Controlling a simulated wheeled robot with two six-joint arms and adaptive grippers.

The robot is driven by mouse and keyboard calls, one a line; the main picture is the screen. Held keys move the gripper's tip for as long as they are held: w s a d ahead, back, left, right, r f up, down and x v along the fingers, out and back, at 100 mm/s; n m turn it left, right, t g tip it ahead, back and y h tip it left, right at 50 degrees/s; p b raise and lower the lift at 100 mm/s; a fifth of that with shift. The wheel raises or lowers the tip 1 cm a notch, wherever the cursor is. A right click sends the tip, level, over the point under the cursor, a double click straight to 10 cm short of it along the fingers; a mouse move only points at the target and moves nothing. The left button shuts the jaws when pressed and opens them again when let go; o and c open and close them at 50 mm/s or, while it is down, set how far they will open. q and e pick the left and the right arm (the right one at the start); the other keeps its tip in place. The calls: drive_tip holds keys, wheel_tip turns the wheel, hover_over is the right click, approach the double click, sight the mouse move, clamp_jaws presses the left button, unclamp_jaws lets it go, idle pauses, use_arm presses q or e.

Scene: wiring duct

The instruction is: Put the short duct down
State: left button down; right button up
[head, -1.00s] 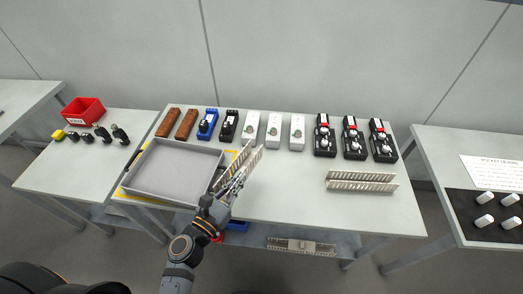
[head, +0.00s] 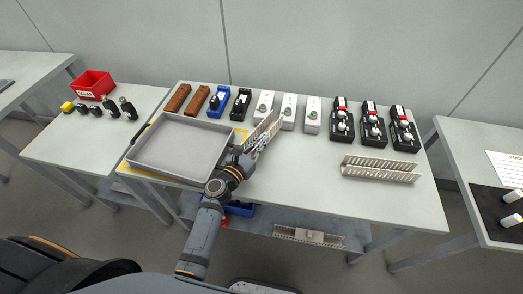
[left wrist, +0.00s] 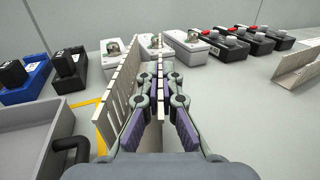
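A light grey slotted duct, the short duct (head: 263,127), is held by my left gripper (head: 254,147) just right of the grey tray. In the left wrist view, the fingers (left wrist: 160,84) are closed on one slotted side wall, and the duct's other wall (left wrist: 118,90) stands to the left. The duct points away toward the white boxes. Whether its underside touches the table cannot be told. Another slotted duct (head: 380,169) lies apart at the right of the table and shows in the left wrist view (left wrist: 299,66). My right gripper is out of view.
The grey tray (head: 150,160) sits on yellow marking at the left. White boxes (head: 288,108), blue and black devices (head: 217,102), brown blocks and black-red units (head: 372,125) line the back. Bare table (head: 300,165) lies between the held duct and the other duct.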

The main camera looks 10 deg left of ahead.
use_arm(q)
drive_tip(key=f+b, duration=0.2)
drive_tip(key=f, duration=0.1)
drive_tip(key=f+b, duration=0.1)
drive_tip(key=b, duration=0.1)
drive_tip(key=shift+w+f, duration=0.15)
drive_tip(key=shift+w, duration=0.2)
drive_tip(key=shift+r+p, duration=0.25)
drive_tip(key=shift+p, duration=0.05)
drive_tip(key=shift+f, duration=0.15)
drive_tip(key=c, duration=1.5)
unclamp_jaws()
